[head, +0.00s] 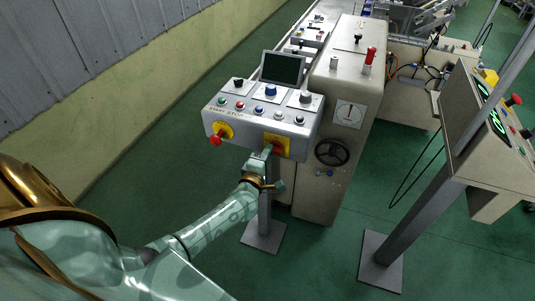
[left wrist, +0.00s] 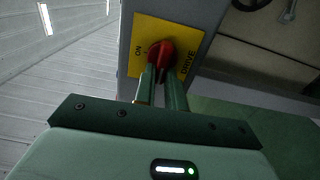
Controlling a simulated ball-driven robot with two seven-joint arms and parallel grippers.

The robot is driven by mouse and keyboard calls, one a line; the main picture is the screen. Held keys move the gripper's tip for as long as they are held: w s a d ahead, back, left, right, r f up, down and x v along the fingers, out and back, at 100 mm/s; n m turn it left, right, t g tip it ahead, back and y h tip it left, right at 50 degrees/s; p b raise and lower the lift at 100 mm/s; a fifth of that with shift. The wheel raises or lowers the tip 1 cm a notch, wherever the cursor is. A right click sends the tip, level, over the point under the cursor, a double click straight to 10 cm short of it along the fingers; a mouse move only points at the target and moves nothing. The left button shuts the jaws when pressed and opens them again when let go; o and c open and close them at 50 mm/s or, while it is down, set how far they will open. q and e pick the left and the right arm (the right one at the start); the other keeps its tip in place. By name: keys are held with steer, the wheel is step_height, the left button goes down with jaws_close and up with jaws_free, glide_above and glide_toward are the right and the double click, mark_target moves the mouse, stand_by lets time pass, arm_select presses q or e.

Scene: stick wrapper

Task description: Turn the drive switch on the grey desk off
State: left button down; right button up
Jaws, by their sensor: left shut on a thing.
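The grey desk (head: 215,118) stands on a post, with buttons and knobs on its sloped top. The drive switch is a red knob on a yellow plate at the right of its front face; the knob shows in the left wrist view (left wrist: 160,54). The yellow plate (left wrist: 141,34) carries the words ON and DRIVE. In the head view the plate (head: 283,142) is partly behind my gripper. My left gripper (left wrist: 164,76) is shut on the red knob, its fingers hiding the lower part of it. My right gripper is not in view.
A red emergency-type knob (head: 216,140) on another yellow plate sits left on the same face. A beige machine with a black handwheel (head: 332,152) stands close right of the desk. Another control panel (head: 492,150) stands on a post at right. Green floor between is clear.

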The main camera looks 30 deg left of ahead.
arm_select(q)
steer(key=shift+f, duration=0.1)
steer(key=c, duration=1.5)
jaws_free()
steer(key=shift+o, duration=0.2)
steer(key=shift+s, duration=0.1)
steer(key=p+v, duration=0.1)
steer(key=v, duration=1.5)
steer(key=shift+p, duration=0.4)
steer(key=shift+d, duration=0.15)
